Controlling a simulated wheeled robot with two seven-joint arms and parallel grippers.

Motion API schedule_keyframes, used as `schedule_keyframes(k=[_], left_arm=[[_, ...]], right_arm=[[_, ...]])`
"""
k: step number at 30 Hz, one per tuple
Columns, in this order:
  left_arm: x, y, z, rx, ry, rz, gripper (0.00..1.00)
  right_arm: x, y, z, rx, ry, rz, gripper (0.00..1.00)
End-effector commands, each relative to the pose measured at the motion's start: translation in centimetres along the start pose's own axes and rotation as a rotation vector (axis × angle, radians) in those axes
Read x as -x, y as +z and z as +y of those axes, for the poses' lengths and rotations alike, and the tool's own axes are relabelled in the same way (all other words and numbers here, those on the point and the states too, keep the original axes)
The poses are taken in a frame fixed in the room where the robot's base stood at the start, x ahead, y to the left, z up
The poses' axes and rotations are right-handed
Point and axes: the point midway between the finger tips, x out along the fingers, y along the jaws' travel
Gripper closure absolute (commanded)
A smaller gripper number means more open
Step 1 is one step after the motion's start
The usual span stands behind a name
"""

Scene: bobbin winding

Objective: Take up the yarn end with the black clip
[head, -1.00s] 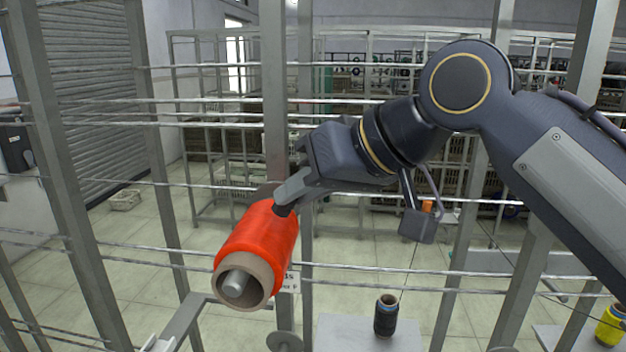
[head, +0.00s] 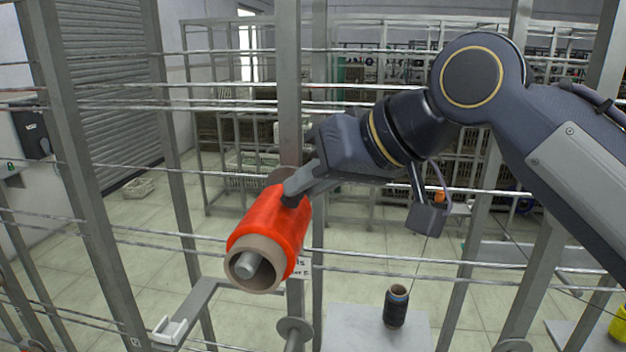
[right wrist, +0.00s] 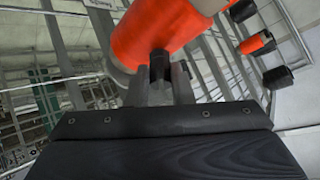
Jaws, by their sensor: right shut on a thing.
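A large red-orange yarn bobbin (head: 268,228) on a cardboard tube sits on a metal peg, tilted with its open end toward me. My right gripper (head: 297,192) is at the far upper side of this bobbin. Its fingers are shut on a small black piece, the black clip (right wrist: 160,66), which shows between the fingertips in the right wrist view. The clip is right against or very close to the red-orange yarn; I cannot tell whether it touches. No loose yarn end can be made out. My left gripper is not in view.
Metal posts and thin horizontal rails (head: 420,262) cross the space around the bobbin. A black bobbin (head: 396,308) stands on a pale platform (head: 345,325) at the lower middle. A yellow bobbin (head: 618,326) shows at the right edge. Shelving stands behind.

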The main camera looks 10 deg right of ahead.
Motion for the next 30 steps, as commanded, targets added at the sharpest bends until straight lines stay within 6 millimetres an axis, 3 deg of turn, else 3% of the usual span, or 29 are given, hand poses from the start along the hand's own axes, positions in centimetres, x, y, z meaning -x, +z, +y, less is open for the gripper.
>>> schedule_keyframes(k=[23, 30], left_arm=[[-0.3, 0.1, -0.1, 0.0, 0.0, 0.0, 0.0], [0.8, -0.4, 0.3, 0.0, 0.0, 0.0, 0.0]], right_arm=[[-0.6, 0.3, 0.0, 0.0, 0.0, -0.001, 0.98], [0.7, -0.5, -0.1, -0.002, 0.0, 0.0, 0.98]])
